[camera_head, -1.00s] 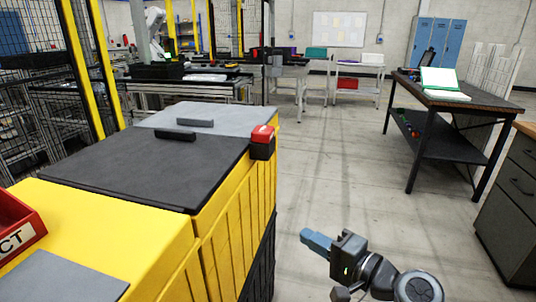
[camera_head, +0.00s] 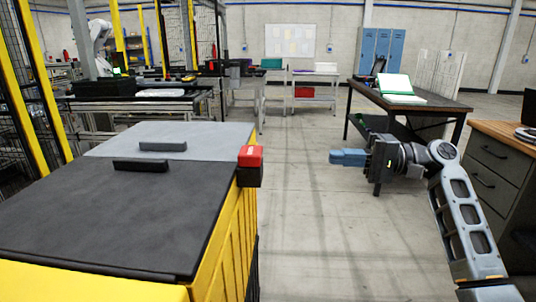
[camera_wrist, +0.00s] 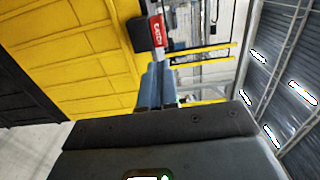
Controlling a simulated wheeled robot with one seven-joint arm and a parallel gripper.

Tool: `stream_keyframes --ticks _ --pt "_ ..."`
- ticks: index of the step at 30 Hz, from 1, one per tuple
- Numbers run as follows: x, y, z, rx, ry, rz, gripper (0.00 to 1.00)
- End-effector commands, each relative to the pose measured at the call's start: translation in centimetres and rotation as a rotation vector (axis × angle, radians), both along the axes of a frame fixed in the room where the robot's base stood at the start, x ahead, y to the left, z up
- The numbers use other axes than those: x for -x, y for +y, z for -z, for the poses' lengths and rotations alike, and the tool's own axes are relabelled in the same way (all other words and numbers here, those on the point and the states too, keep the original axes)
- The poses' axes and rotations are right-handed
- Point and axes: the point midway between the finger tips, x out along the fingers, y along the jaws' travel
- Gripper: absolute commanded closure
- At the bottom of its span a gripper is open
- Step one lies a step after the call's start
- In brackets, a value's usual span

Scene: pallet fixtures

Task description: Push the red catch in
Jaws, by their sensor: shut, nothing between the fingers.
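The red catch (camera_head: 250,156) sits on a black block at the upper right edge of the yellow cabinet (camera_head: 228,232). In the wrist view the red catch (camera_wrist: 157,30) shows beside its black block (camera_wrist: 139,34), with white lettering on it, just beyond my fingertips. My gripper (camera_head: 335,157) is shut and empty, its blue fingers pointing left toward the catch, with a clear gap between them in the head view. The closed fingers also show in the wrist view (camera_wrist: 156,78).
A dark table (camera_head: 430,103) stands behind my arm, and a drawer unit (camera_head: 495,165) is at the right. The floor between cabinet and arm is clear.

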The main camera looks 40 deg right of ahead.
Motion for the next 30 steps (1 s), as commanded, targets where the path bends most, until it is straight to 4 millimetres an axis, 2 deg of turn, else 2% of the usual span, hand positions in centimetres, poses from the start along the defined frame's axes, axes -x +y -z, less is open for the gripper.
stream_keyframes --ticks 10,14,30 --pt "-0.1 0.1 0.0 0.0 0.0 -0.001 1.0" --pt "-0.7 0.7 -0.1 0.0 0.001 -0.002 1.0" --pt "-7.6 7.6 -0.3 0.0 0.001 -0.001 1.0"
